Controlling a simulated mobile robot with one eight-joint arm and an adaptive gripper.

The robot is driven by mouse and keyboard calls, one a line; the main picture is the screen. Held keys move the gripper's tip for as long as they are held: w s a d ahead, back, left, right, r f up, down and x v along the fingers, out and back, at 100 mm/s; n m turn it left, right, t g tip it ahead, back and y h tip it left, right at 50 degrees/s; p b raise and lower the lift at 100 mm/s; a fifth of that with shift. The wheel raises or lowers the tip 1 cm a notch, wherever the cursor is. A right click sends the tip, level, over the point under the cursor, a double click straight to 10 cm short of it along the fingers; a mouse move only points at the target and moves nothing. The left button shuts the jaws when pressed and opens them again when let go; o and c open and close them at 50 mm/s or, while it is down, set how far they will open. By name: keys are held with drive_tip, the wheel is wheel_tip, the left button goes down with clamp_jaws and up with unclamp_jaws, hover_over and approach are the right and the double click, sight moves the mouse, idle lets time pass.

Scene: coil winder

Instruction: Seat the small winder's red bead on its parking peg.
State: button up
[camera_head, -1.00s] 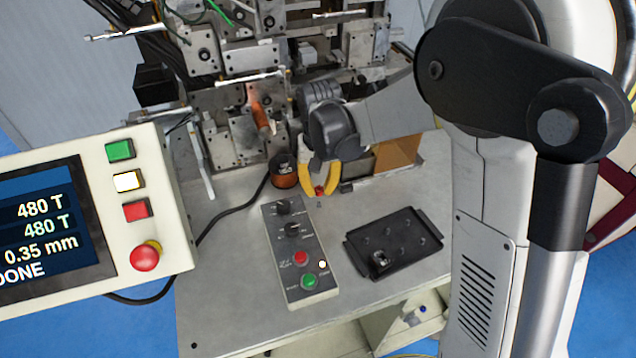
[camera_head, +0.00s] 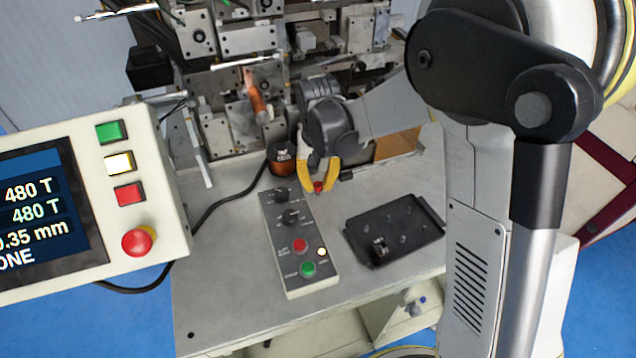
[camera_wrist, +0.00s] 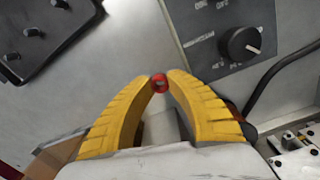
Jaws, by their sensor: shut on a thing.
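My gripper (camera_head: 319,188) points down at the table, its two yellow fingers closed on the red bead (camera_head: 318,187). In the wrist view the bead (camera_wrist: 160,83) sits between the fingertips, with a small greyish spot at its middle. I cannot tell whether that spot is its hole or a peg tip. No parking peg can be made out clearly now; the spot just under the bead is covered by the bead and fingers. Whether the bead is around a peg or above it cannot be told. The winder (camera_head: 235,110) stands behind.
A control box (camera_head: 292,245) with knobs and buttons lies just in front of my gripper. A black tray (camera_head: 350,238) with several short pegs is at right. A copper spool (camera_head: 283,160) stands close left. The screen panel (camera_head: 165,215) is at far left.

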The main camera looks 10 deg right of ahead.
drive_tip(key=shift+f+b, duration=0.75)
drive_tip(key=shift+f, duration=0.2)
drive_tip(key=o, duration=0.8)
drive_tip(key=shift+c, duration=0.2)
wheel_tip(320, 180, up, 12)
drive_tip(key=shift+d, duration=0.1)
